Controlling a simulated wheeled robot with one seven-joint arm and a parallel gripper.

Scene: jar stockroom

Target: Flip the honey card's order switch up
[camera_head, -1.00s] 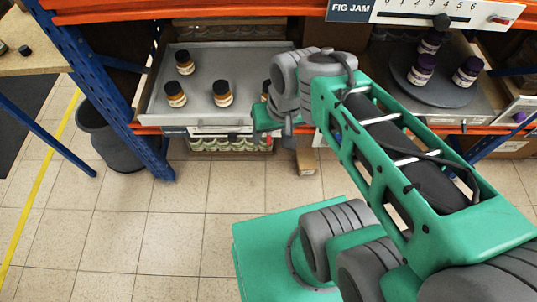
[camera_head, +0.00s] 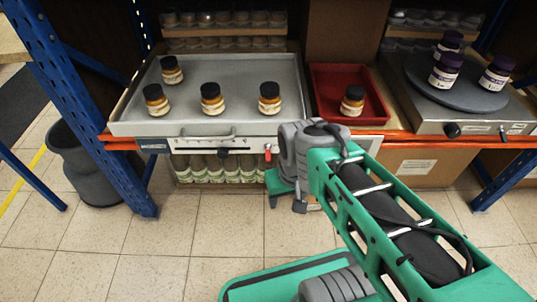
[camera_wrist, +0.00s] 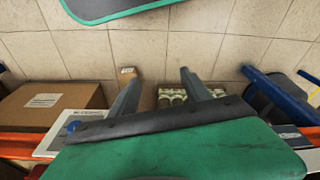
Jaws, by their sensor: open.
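A pale card (camera_head: 205,144) hangs on the orange shelf edge below the grey tray. Its dark label (camera_head: 153,146) is too small to read, so I cannot confirm it is the honey card. A dark knob (camera_head: 223,153) sits on its scale, and a small red switch (camera_head: 267,153) is near its right end. I cannot tell whether the switch is up or down. My gripper (camera_wrist: 158,76) is open and empty, its two fingers spread over the floor in the wrist view. In the head view its green body (camera_head: 279,184) is just below and right of the switch.
The grey tray (camera_head: 240,66) holds several amber jars. A red tray (camera_head: 318,84) with one jar stands beside it. A turntable (camera_head: 425,85) with purple-lidded jars is at right. A blue post (camera_head: 75,105) and a grey bin (camera_head: 85,165) are at left.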

